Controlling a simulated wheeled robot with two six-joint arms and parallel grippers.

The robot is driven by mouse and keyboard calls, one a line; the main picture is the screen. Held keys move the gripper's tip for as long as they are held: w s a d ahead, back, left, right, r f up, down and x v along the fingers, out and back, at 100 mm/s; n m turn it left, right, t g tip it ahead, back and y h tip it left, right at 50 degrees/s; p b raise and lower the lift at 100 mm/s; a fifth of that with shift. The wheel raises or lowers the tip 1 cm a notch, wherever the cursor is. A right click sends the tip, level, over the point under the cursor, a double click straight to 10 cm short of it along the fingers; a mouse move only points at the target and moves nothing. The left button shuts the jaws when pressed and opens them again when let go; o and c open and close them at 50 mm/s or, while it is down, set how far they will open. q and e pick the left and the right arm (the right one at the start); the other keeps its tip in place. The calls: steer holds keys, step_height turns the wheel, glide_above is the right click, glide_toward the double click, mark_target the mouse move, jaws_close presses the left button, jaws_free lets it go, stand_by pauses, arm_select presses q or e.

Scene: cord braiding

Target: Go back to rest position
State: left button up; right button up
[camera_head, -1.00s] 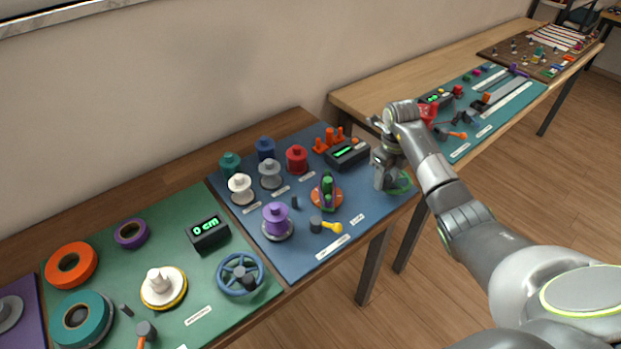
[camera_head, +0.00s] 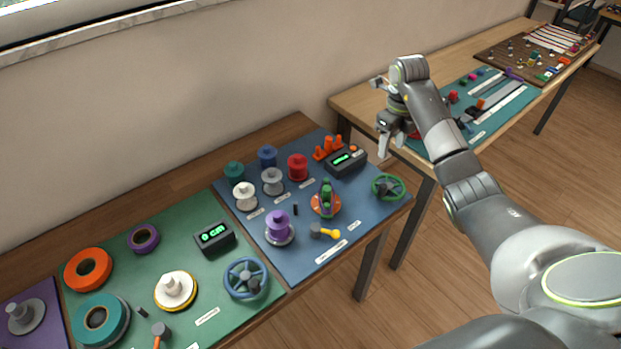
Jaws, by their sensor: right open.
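My right gripper (camera_head: 384,145) is open and empty. It hangs in the air above the gap between the near table and the far table, up and right of the blue mat (camera_head: 300,262). Its fingers point down and touch nothing that I can see. A green handwheel (camera_head: 388,187) stands on the right end of the blue mat, below the gripper and apart from it. My right arm reaches up from the lower right. My left gripper is not in view.
The blue mat holds several spools, including a purple one (camera_head: 279,227) and a red one (camera_head: 298,167), and a small display box (camera_head: 346,162). A green mat (camera_head: 205,278) lies to the left with a blue handwheel (camera_head: 245,279). My arm hides part of the teal mat (camera_head: 500,122).

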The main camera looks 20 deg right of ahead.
steer(key=shift+r, duration=0.5)
